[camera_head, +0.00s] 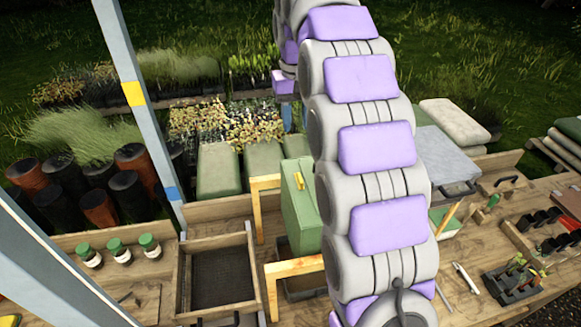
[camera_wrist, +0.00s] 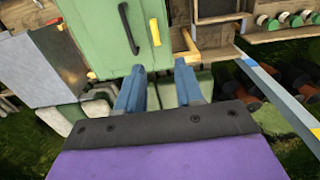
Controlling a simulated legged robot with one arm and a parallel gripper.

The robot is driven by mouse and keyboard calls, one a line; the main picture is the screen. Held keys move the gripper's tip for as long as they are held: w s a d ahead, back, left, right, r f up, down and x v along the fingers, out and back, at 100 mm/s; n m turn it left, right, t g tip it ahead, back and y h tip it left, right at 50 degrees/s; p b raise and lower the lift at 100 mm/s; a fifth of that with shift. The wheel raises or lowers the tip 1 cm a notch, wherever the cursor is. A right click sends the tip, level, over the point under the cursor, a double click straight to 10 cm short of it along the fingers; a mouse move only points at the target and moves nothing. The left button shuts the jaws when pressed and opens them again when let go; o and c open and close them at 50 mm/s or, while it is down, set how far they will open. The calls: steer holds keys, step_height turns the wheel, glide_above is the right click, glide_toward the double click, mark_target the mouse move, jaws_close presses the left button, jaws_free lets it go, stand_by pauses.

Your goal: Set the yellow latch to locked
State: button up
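A green box-shaped cabinet (camera_head: 300,212) stands on the wooden bench, partly hidden by my arm in the head view. Its door (camera_wrist: 107,50) fills the upper middle of the wrist view. The yellow latch (camera_wrist: 155,32) is on this door, beside a dark handle (camera_wrist: 128,28), and lies nearly parallel to it. The latch also shows small in the head view (camera_head: 299,181). My gripper (camera_wrist: 160,75) has its two blue fingers apart with nothing between them. The fingertips appear just below the latch in the wrist view, and I see no contact.
Wooden brackets (camera_head: 292,267) stand beside the cabinet. A mesh-bottomed wooden tray (camera_head: 181,290) and several green-capped bottles (camera_head: 117,250) are on the left. A grey post (camera_head: 150,115) rises at the left. Seedling trays and tools lie at the right.

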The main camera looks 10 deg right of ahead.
steer(key=b, duration=0.6)
glide_above(300, 177)
steer(key=f, duration=1.3)
steer(key=shift+s+d+f, duration=0.15)
steer(key=shift+d+f, duration=0.2)
steer(key=shift+d, duration=0.05)
steer(key=f, duration=0.2)
steer(key=shift+a+f, duration=0.3)
steer(key=shift+f, duration=0.1)
steer(key=shift+a+f, duration=0.45)
steer(key=shift+a, duration=0.1)
steer(key=shift+d, duration=0.7)
steer(key=shift+c, duration=1)
steer(key=c, duration=0.3)
steer(key=shift+a, duration=0.1)
steer(key=shift+c, duration=0.8)
steer(key=shift+a, duration=0.2)
jaws_close()
